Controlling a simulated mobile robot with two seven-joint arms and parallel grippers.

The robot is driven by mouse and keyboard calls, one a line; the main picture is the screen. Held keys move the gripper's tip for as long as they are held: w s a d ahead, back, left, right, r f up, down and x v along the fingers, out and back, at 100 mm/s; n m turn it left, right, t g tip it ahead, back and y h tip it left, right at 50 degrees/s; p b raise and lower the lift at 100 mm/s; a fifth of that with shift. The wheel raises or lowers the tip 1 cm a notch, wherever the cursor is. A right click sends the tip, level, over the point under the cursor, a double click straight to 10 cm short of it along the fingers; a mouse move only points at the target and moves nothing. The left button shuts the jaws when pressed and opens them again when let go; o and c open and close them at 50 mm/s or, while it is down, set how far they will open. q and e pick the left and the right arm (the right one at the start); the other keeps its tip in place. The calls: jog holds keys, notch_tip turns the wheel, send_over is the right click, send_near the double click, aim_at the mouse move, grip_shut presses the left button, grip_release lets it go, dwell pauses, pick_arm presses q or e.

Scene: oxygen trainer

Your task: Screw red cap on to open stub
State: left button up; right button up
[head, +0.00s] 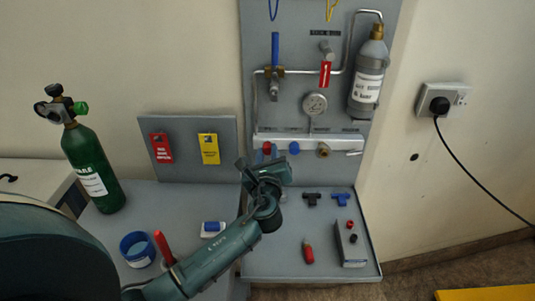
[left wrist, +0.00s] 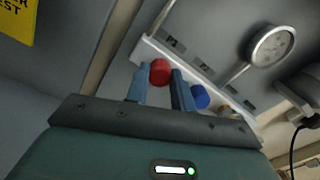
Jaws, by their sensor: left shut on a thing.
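The red cap (head: 267,148) is at the left end of the white manifold bar (head: 340,140), beside a blue cap (head: 294,148). A brass stub (head: 323,150) faces out uncapped further right on the bar. My left gripper (head: 264,160) reaches up to the bar and is shut on the red cap. In the left wrist view the red cap (left wrist: 160,71) sits between the two fingertips, with the blue cap (left wrist: 200,97) just right of them. The gripper hides the stub behind the red cap, so I cannot tell how far the cap is seated. My right gripper is not in view.
The gauge (head: 315,104) and grey cylinder (head: 367,75) are mounted above the bar. A green cylinder (head: 90,160) stands left.

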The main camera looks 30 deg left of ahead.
pick_arm(q)
jog(key=shift+f, duration=0.2)
grip_shut()
jog(key=m+p, duration=0.2)
jog(key=p, duration=0.1)
jog(key=shift+r, duration=0.3)
jog(key=shift+f+m+p, duration=0.15)
jog(key=shift+m+p, duration=0.45)
jog(key=shift+f, duration=0.1)
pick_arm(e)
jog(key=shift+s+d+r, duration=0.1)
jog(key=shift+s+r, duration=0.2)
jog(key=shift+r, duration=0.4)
